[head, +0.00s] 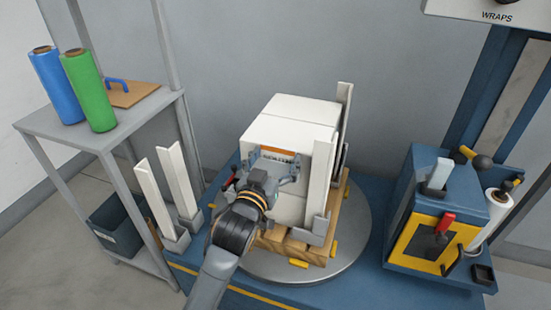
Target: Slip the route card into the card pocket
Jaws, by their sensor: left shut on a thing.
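My left gripper (275,168) is in front of the near face of the stacked white boxes (291,121). It is shut on the route card (279,156), a pale card with an orange band and dark print along its top. One finger shows on each side of the card. The card is close to the box face; I cannot tell whether it touches. I cannot make out the card pocket; the gripper and card cover that part of the face. My right gripper is not in view.
The boxes stand on a wooden pallet (272,244) on a round grey turntable (352,252). A white corner post (320,190) rises close to the gripper's right. Two loose posts stand at left. A shelf (50,124) holds blue and green rolls. A blue-yellow machine (430,240) is at right.

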